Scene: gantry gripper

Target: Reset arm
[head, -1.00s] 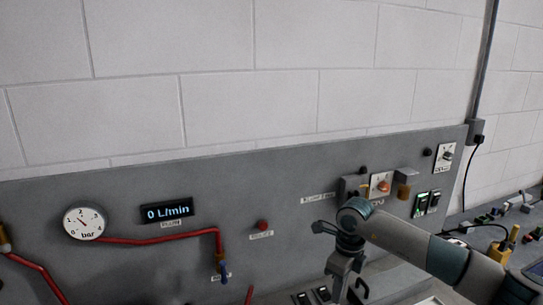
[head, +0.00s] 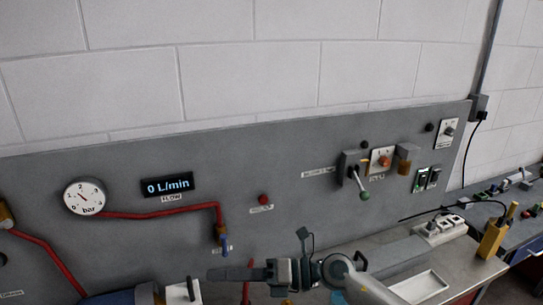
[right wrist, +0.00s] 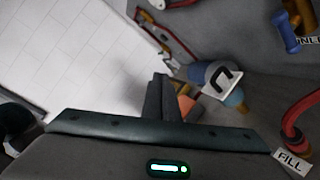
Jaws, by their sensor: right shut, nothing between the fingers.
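My right arm comes in at the bottom right of the head view. Its gripper (head: 232,273) points left, low in front of the grey panel (head: 120,210), with its fingers together and nothing between them. In the right wrist view, the shut fingers (right wrist: 160,97) are at the centre. A lever with a green knob (head: 364,195) hangs from a dark box on the panel, clear of my gripper. My left gripper is not in view.
A blue cylinder with a white, black-handled end (head: 183,291) lies close below the gripper; it also shows in the wrist view (right wrist: 218,80). The panel carries a gauge (head: 84,196), red pipe (head: 150,215) and blue-handled valve (head: 224,245). A bench (head: 455,262) lies right.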

